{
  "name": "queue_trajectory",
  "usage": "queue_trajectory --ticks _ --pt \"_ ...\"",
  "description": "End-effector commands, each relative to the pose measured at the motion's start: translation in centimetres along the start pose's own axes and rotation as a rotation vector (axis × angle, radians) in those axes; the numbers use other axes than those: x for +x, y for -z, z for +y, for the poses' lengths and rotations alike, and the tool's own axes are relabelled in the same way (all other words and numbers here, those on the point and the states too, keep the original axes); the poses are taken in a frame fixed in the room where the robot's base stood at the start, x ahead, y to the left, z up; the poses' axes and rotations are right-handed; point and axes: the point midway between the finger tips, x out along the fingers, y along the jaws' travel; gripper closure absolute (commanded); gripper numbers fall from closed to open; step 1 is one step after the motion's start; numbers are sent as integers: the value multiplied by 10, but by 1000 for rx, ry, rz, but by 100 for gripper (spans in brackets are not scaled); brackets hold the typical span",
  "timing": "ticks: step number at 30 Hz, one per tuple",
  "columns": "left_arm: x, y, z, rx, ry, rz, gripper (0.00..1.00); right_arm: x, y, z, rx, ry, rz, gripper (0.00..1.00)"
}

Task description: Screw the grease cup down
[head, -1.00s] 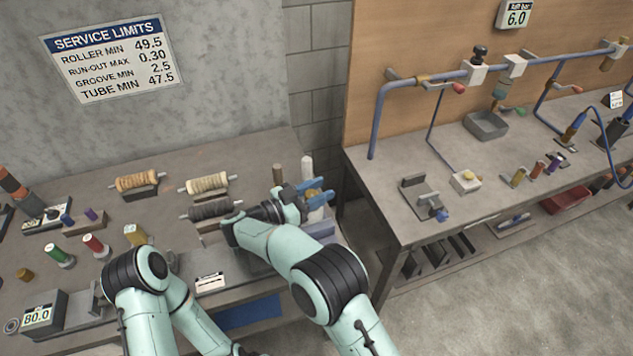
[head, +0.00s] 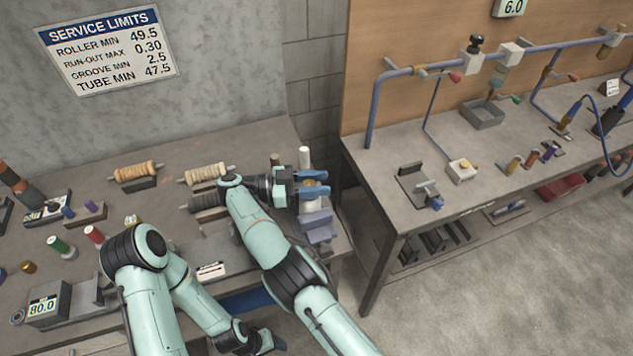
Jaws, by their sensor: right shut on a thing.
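My right gripper (head: 314,183) has blue fingers and points right at the right end of the left bench. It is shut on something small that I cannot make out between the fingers. A pale upright cylinder (head: 304,156) stands just behind it, and a lavender block (head: 318,227) lies just in front. I cannot pick out the grease cup for certain; the fingers may hide it. My left arm bends down, and its gripper (head: 276,345) is at the bottom edge, too cut off to read.
Rollers (head: 137,171) on stands and small bottles (head: 62,247) occupy the left bench (head: 235,144). A gap separates it from the right bench (head: 385,222), which carries blue pipework (head: 376,108), a grey tray (head: 483,113) and a small vise (head: 418,186).

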Motion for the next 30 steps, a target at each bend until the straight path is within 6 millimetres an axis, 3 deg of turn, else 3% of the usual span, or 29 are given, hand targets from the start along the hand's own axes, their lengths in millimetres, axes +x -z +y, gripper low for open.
queue_trajectory --ticks 11,12,14,30 --pt "0 0 0 0 0 0 31 0 0 0 -1 -5 1 92" --pt "0 0 0 0 0 0 31 0 0 0 -1 -5 1 55" --pt "0 0 0 0 0 0 31 0 0 0 -1 -5 1 40" --pt "1 -1 -1 0 0 -1 31 5 0 -1 -1 -3 0 40"
